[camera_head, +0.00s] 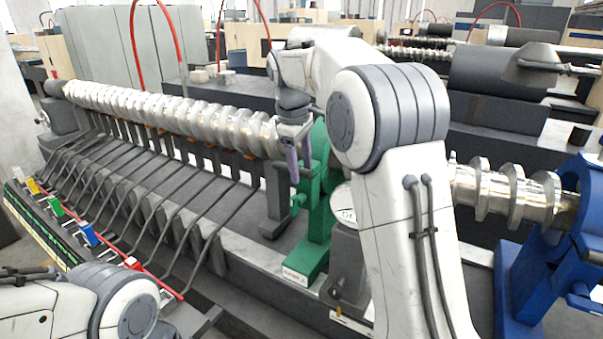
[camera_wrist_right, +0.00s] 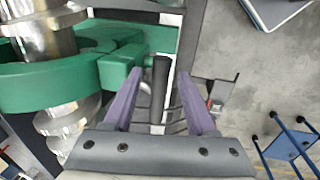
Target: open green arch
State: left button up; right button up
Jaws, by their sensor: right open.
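The green arch (camera_head: 318,225) stands around the metal screw shaft (camera_head: 185,115) in the middle of the head view, partly hidden behind my right arm. In the right wrist view the green arch (camera_wrist_right: 50,85) wraps around the shaft, with a green block at its right side. A dark upright bar (camera_wrist_right: 160,85) extends from near that block. My right gripper (camera_head: 298,165) is beside the green arch, its purple fingers pointing down. In the wrist view the gripper (camera_wrist_right: 160,90) is open, with the bar between its fingers; contact cannot be told. My left gripper is out of view.
A blue arch (camera_head: 565,210) holds the shaft at the right. A row of dark bent rods (camera_head: 150,190) slopes down on the left. A panel with coloured tags (camera_head: 60,230) is at the far left. Blue rails (camera_wrist_right: 290,140) stand on grey floor in the wrist view.

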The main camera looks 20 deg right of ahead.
jog(key=shift+w+d+f, duration=0.1)
jog(key=shift+f, duration=0.5)
jog(key=shift+w+d+f, duration=0.1)
jog(key=shift+f, duration=0.45)
grip_shut()
jog(key=shift+r, duration=0.1)
dwell(0.5)
